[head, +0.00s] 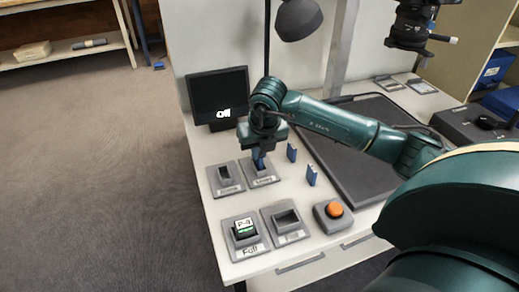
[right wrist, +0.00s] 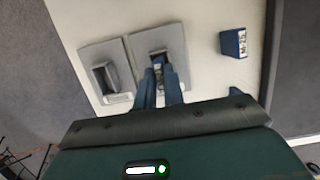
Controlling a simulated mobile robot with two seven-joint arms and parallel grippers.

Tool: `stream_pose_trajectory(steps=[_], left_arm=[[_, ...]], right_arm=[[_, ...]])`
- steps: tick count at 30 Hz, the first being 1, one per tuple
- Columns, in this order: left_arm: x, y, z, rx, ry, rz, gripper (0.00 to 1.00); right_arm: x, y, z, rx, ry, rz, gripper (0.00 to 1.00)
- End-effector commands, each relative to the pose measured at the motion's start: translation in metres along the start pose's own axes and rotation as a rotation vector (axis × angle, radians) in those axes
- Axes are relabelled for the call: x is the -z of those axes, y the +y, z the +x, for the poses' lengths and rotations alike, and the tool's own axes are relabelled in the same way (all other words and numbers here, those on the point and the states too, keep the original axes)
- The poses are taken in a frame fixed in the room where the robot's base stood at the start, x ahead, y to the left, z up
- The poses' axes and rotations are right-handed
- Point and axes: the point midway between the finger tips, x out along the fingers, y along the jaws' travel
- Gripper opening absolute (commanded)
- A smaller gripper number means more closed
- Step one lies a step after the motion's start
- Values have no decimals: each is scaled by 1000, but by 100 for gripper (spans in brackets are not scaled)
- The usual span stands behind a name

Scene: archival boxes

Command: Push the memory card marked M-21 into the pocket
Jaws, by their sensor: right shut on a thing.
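My right gripper (head: 259,162) points down over the rear right grey pocket (head: 270,180). In the right wrist view its blue fingers (right wrist: 160,85) close on a small card (right wrist: 159,70) at the mouth of that pocket (right wrist: 140,42). The card's marking is unreadable, and the fingers hide most of it. I cannot tell how deep it sits. Two blue cards (head: 291,152) (head: 311,176) stand upright to the right; one in the wrist view (right wrist: 234,43) has a label that looks like M-25.
An empty pocket (head: 225,190) stands to the left. In front are a pocket (head: 252,251) labelled Full holding a green-and-white card, another grey pocket (head: 286,233) and an orange button (head: 334,209). A black screen (head: 219,93) stands behind, a dark mat (head: 365,150) lies right.

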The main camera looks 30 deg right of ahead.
Motion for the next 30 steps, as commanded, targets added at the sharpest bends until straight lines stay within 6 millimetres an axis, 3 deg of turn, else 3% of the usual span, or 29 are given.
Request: stream_pose_trajectory(steps=[7,8,16,30], left_arm=[[0,0,0,0,0,0,36],[0,0,0,0,0,0,36],[0,0,0,0,0,0,36],[1,0,0,0,0,0,36]], right_arm=[[0,0,0,0,0,0,0],[0,0,0,0,0,0,12],[0,0,0,0,0,0,34],[0,0,-1,0,0,0,35]])
